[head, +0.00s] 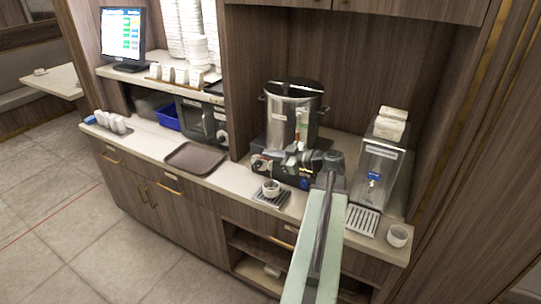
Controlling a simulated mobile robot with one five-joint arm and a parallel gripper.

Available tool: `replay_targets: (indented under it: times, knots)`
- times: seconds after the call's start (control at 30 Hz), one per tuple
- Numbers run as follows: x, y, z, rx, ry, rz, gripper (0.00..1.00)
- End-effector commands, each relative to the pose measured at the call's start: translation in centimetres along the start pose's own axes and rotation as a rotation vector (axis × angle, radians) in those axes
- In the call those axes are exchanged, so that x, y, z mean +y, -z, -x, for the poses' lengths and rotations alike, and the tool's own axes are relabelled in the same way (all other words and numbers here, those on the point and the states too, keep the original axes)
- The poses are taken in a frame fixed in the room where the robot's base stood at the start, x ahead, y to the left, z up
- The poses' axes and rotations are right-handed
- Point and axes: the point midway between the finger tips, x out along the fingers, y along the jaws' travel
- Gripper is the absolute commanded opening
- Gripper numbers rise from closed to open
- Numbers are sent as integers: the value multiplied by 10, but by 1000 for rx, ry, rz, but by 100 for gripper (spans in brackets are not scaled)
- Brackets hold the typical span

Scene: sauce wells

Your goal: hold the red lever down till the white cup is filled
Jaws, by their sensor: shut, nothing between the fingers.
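A white cup (271,189) stands upright on a small dark drip tray (283,201) in front of the tall steel urn (291,108). The level inside the cup is too small to tell. My gripper (266,165) is shut and empty, just above and behind the cup, at the lower front of the urn. My arm reaches in from the bottom and bends left to it. The red lever is not clear; my dark gripper and wrist cover most of the urn's tap area, so contact with the lever cannot be told.
A steel dispenser (377,171) with a grated tray (361,220) stands to the right. A second white cup (398,236) is near the counter's right end. A brown tray (195,158) lies to the left. The counter between that tray and the cup is clear.

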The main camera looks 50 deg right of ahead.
Motion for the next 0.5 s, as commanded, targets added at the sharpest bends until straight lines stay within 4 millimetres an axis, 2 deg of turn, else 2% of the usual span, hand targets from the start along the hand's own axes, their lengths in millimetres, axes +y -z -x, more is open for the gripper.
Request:
replay_targets:
  times: [0.5]
  knots:
    - [6,-4,7,-5,-12,-4,0]
